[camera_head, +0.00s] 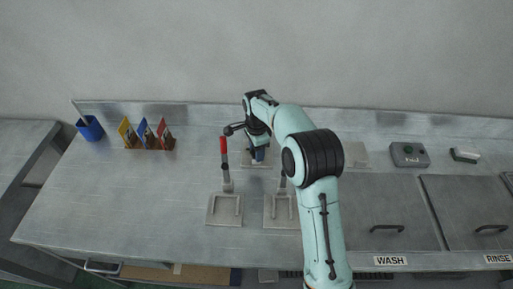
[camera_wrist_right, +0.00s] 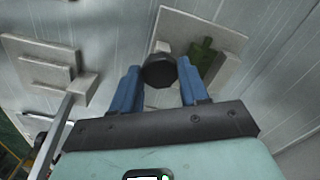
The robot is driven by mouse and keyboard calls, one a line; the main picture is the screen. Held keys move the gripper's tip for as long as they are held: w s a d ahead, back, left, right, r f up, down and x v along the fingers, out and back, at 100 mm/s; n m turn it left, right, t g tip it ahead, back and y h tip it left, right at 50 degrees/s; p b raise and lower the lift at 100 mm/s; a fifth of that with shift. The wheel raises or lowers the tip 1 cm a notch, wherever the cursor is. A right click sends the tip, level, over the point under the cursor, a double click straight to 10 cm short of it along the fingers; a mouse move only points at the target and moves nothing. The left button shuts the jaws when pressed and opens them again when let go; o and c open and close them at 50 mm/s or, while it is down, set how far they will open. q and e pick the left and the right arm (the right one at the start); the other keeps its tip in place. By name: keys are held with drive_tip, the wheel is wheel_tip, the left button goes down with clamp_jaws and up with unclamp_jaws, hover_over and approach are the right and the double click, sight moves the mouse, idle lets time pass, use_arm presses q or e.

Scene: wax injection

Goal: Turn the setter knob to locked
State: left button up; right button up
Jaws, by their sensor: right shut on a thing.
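The setter knob (camera_wrist_right: 158,72) is a dark round knob on a light grey plate (camera_wrist_right: 215,28) in the right wrist view. A dark green piece (camera_wrist_right: 203,62) stands on the same plate just right of it. My right gripper (camera_wrist_right: 159,67) is shut on the knob, a blue finger on each side. In the head view my right gripper (camera_head: 259,154) points down over the plate (camera_head: 246,164) near the back of the bench. The arm and gripper hide the knob there, so its turn position cannot be told. My left gripper is not in view.
A red-handled lever (camera_head: 224,146) rises from a plate (camera_head: 224,218) just left; another plate (camera_head: 281,219) stands in front. Colored cards (camera_head: 145,131) and a blue cup (camera_head: 90,128) are left.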

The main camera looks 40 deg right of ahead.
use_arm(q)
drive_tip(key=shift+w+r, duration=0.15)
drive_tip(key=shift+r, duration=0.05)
use_arm(e)
drive_tip(key=shift+m, duration=0.5)
drive_tip(key=o, duration=1.1)
drive_tip(key=shift+c, duration=0.2)
drive_tip(key=shift+r, duration=0.15)
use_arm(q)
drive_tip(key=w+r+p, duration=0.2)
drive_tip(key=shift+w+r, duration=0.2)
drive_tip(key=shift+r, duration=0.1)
use_arm(e)
wheel_tip(320, 180, up, 13)
